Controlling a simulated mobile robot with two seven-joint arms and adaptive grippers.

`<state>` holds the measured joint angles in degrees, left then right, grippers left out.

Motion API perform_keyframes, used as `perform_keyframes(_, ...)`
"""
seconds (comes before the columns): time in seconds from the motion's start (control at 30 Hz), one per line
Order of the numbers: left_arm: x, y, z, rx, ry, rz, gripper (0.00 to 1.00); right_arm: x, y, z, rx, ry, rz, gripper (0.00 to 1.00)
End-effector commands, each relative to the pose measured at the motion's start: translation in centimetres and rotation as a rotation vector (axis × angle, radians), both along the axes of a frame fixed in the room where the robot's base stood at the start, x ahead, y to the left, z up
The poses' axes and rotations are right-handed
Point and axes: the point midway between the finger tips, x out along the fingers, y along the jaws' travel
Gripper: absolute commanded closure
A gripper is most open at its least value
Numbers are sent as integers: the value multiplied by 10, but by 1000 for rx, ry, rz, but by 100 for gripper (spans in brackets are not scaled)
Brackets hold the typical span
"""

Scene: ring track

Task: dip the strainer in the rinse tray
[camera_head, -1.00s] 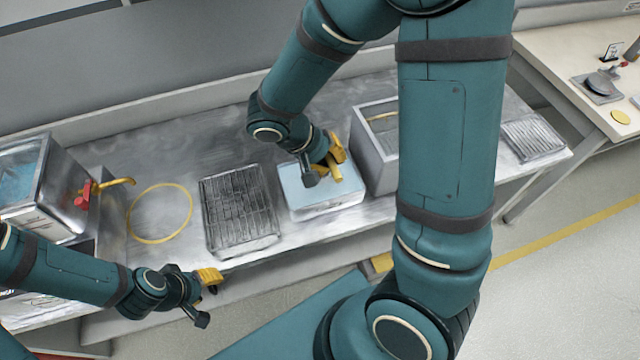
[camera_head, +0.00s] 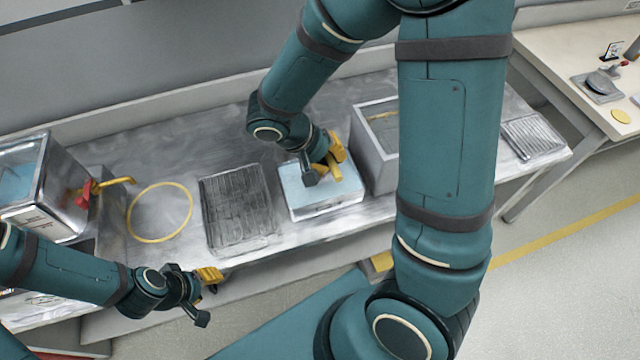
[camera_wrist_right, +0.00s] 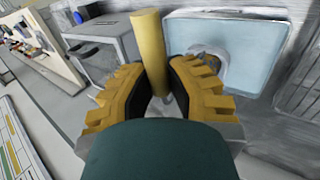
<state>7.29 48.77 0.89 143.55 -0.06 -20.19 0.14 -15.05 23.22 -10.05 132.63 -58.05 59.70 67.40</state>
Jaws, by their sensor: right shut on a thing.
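The rinse tray (camera_head: 322,207), a pale box with light blue water, stands on the metal bench. My right gripper (camera_head: 331,164) is over it, shut on the strainer's yellow handle (camera_wrist_right: 150,50), which rises between the fingers in the right wrist view. In that view a grey rounded shape, seemingly the strainer's bowl (camera_wrist_right: 211,66), shows at the tray's edge by the blue water; its depth is unclear. The head view hides most of the strainer behind the gripper. My left gripper (camera_head: 209,277) hangs by the bench's front edge, away from the tray; its finger gap does not show clearly.
A wire rack (camera_head: 238,208) lies left of the tray, and a yellow ring (camera_head: 160,212) lies farther left. A metal tank with a red-handled tap (camera_head: 88,195) stands at the left end. A grey open bin (camera_head: 372,155) stands close on the tray's right.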

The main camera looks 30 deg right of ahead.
Motion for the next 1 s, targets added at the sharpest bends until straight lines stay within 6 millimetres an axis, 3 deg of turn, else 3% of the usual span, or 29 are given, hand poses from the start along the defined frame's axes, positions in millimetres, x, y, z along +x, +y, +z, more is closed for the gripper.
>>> perform_keyframes(0.17,0,0,3,0,0,0,53,1,0,5,-1,-3,-1,100)
perform_keyframes(0.6,0,0,24,0,0,0,53,1,0,40,-1,-3,-1,100)
perform_keyframes(1.0,0,0,24,0,0,0,53,0,0,41,0,-1,0,100)
